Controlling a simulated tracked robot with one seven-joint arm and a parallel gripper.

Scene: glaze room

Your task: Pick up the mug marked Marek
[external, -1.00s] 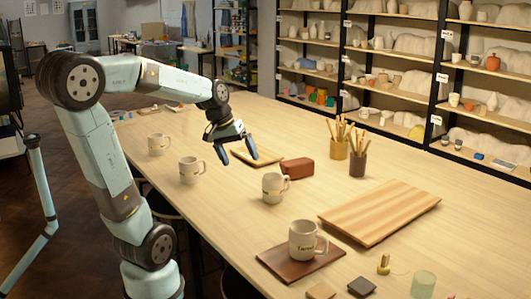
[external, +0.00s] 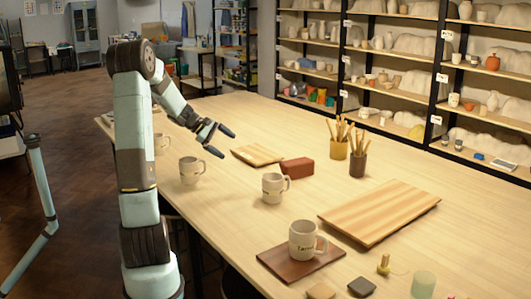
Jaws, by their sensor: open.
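Several pale mugs stand upright on the table. The nearest mug (external: 303,240) sits on a dark board and bears a name that looks like "Tamar". A second mug (external: 273,188) stands in the middle; its mark is too small to read. A third mug (external: 191,170) stands further left, its mark also unreadable. I cannot tell which mug is marked Marek. My gripper (external: 227,144) is open and empty, in the air above the table, up and right of the third mug and apart from it.
A red-brown block (external: 297,168) and a small wooden board (external: 257,154) lie beyond the mugs. Tool cups (external: 357,163) stand further right. A large striped board (external: 380,211) and the dark board (external: 273,260) lie at the right and front. Shelves line the back.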

